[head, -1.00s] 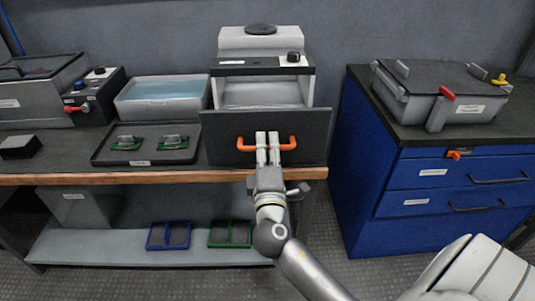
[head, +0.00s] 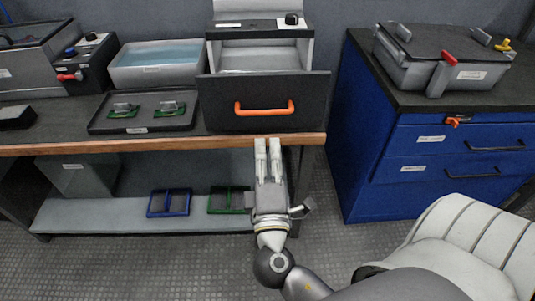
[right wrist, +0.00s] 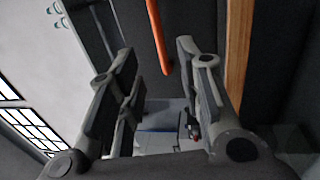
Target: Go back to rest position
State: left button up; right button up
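My right gripper (head: 267,147) is in front of the bench's front edge, below the orange handle (head: 264,108) of the dark drawer front, and apart from it. In the right wrist view my right gripper (right wrist: 155,65) has its two fingers spread with nothing between them, and the orange handle (right wrist: 159,38) lies beyond the fingertips. The drawer front belongs to a grey box unit (head: 262,54) on the bench, whose compartment stands open at the top. My left gripper is not in view.
A wooden-edged bench (head: 160,145) holds a black tray (head: 143,125) with two green boards and a grey tub (head: 157,65) of blue liquid. Blue and green bins sit on the shelf below. A blue cabinet (head: 355,125) with a grey lidded case (head: 440,60) stands right. Floor before the bench is clear.

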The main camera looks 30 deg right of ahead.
dwell(0.3)
